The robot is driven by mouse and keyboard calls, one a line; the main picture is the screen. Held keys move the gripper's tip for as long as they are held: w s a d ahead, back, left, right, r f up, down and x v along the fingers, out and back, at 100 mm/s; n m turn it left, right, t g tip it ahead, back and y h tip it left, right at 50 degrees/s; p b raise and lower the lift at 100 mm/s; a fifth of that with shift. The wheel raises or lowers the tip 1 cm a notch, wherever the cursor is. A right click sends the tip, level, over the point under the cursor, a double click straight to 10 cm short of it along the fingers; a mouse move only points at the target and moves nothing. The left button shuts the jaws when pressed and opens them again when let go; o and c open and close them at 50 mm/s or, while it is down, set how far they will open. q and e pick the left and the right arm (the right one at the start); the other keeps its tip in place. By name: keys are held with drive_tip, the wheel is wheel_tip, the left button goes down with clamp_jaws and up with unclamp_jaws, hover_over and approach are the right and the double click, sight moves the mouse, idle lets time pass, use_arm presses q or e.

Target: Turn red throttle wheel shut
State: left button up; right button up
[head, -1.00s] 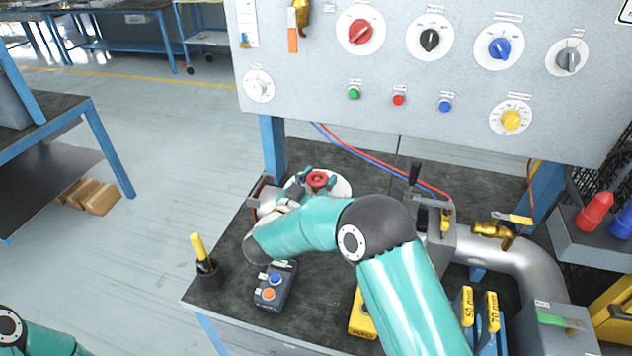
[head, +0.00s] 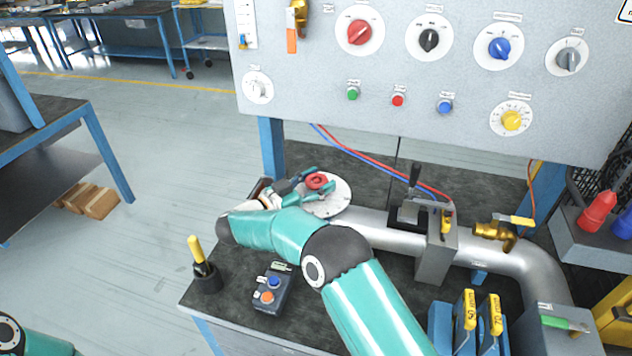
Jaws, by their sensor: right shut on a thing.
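The red throttle wheel (head: 317,181) is small and round and sits above a white round dial plate (head: 340,195) at the back left of the bench, by the end of the silver pipe. My right gripper (head: 311,184) reaches it from the left, with teal and dark fingers on either side of the wheel. It is shut on the wheel. The fingers hide part of the wheel's rim. My left gripper is out of view; only a piece of my left arm shows at the bottom left.
A grey panel with knobs and buttons (head: 400,70) hangs over the bench's back. A pendant box (head: 272,289) and a holder with a yellow-handled tool (head: 205,275) stand in front. The silver pipe (head: 385,235) runs right, past a brass valve (head: 494,231).

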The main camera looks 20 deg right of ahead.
drive_tip(key=shift+w+a+r, duration=0.1)
drive_tip(key=shift+a+r, duration=0.05)
drive_tip(key=o, duration=1.2)
drive_tip(key=v, duration=1.2)
